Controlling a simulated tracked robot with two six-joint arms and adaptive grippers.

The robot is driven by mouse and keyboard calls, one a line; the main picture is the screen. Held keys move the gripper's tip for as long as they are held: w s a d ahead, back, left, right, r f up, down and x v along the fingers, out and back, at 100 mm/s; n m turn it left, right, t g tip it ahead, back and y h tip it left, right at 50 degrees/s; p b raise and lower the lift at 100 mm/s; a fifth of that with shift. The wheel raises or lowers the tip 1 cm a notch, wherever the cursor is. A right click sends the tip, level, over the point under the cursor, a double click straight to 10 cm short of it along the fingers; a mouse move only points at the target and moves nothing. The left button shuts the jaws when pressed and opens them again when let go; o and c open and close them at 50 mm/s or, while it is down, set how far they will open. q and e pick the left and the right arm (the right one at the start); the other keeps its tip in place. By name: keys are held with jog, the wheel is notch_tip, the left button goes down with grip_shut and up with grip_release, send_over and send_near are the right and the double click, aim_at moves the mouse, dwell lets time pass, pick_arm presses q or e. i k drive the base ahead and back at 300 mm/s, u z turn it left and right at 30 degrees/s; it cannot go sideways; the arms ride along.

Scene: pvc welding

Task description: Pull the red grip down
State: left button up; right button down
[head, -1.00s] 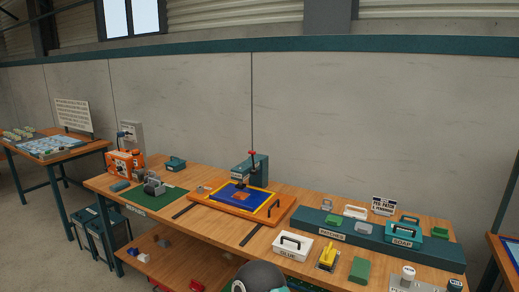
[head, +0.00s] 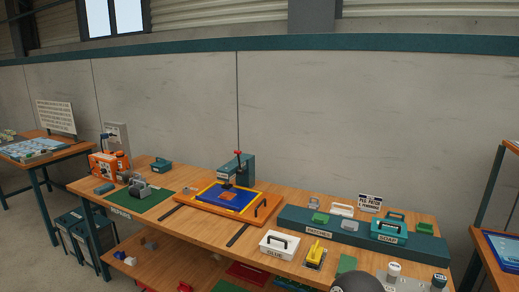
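The red grip (head: 238,153) is a small red piece at the top of the teal press (head: 239,169). The press stands at the back of the orange frame (head: 263,212) on the workbench. The grip is up, above the press body. A blue sheet (head: 241,203) lies on a yellow-edged plate in front of and under the press head. Neither of my grippers shows in the head view. A dark rounded part at the bottom edge looks like one of my arm links, well short of the press.
The wooden bench (head: 180,224) also holds a white GLUE box (head: 279,244), a yellow tool (head: 315,251), a teal step (head: 355,235) with boxes, and an orange machine (head: 104,164) at left. Two dark rails (head: 238,235) lie before the frame. Another table stands at left.

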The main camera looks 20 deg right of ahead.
aim_at(239, 171)
jog(key=z, duration=0.1)
jog(key=i, duration=1)
jog(key=u, duration=0.1)
